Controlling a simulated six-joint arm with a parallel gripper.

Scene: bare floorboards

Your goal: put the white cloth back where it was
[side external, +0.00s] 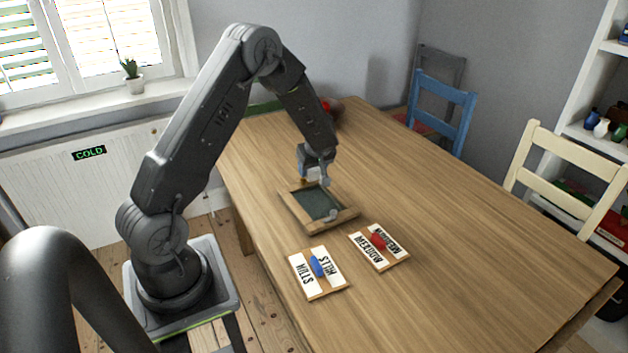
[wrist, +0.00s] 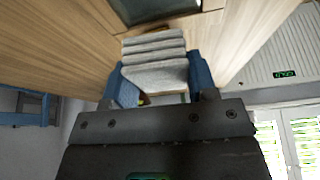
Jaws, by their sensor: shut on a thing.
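The white cloth (wrist: 155,50) looks like a light grey-white folded pad with ridges in the wrist view. It sits between the two blue fingers of my gripper (wrist: 160,80), which is shut on it. In the side view my gripper (side external: 314,172) is at the far edge of a wood-framed dark slate (side external: 318,204). The cloth is small and mostly hidden there, so I cannot tell whether it touches the slate or the table. The slate's edge also shows at the top of the wrist view (wrist: 178,21).
Nearer the camera lie two wooden boards with white labels: one reading HILLS (side external: 303,281) with a blue piece, one reading MEADOW (side external: 370,253) with a red piece. A small grey item (side external: 332,214) lies at the slate's near corner. The table's (side external: 480,260) right side is clear.

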